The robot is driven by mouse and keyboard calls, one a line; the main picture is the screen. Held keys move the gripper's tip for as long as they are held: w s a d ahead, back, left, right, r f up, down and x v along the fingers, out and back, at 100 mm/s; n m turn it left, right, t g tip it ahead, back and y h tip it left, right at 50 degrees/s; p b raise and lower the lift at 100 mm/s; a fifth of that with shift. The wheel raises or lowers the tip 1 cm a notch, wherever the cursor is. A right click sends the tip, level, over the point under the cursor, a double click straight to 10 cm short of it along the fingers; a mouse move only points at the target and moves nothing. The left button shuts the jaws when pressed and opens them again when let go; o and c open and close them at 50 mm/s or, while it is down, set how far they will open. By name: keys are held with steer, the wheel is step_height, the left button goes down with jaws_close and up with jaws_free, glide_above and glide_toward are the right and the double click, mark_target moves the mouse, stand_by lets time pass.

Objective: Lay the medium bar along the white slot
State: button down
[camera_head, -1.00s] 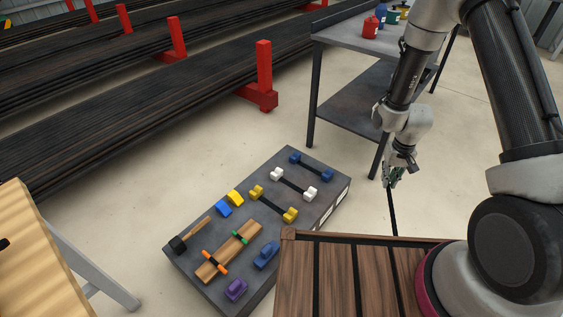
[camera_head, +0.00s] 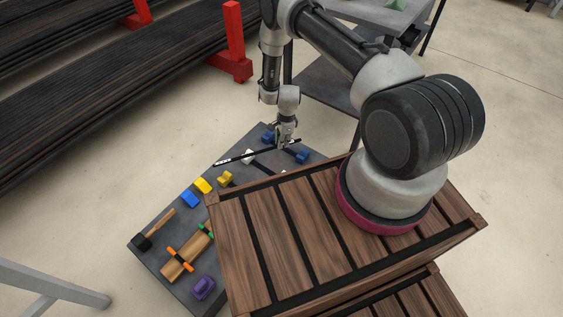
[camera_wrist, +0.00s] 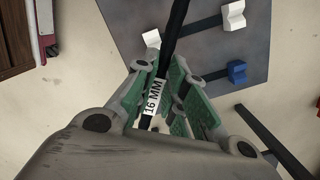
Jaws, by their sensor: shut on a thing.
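My gripper (camera_head: 284,143) is shut on a thin black bar (camera_head: 232,159) above the far end of the grey board (camera_head: 186,219). In the wrist view, the bar (camera_wrist: 171,40) lies between the green finger pads, with a white "16 MM" label by the grip. The white slot shows as two white holders in the wrist view, one beside the bar (camera_wrist: 152,38) and one at the top right (camera_wrist: 233,16).
Blue holders (camera_head: 302,156) stand beyond the white slot, and a yellow holder (camera_head: 225,178) stands on its nearer side. A hammer (camera_head: 143,242), coloured blocks and a purple piece (camera_head: 203,288) are further along the board. A red post (camera_head: 234,40) and a grey shelf table (camera_head: 325,90) stand behind.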

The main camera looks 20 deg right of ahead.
step_height(320, 180, down, 14)
steer(key=m+t, duration=0.1)
steer(key=m, duration=1)
steer(key=shift+s+a+t, duration=0.15)
steer(key=shift+s+t, duration=0.15)
steer(key=shift+f, duration=4.25)
steer(key=c, duration=1.4)
jaws_free()
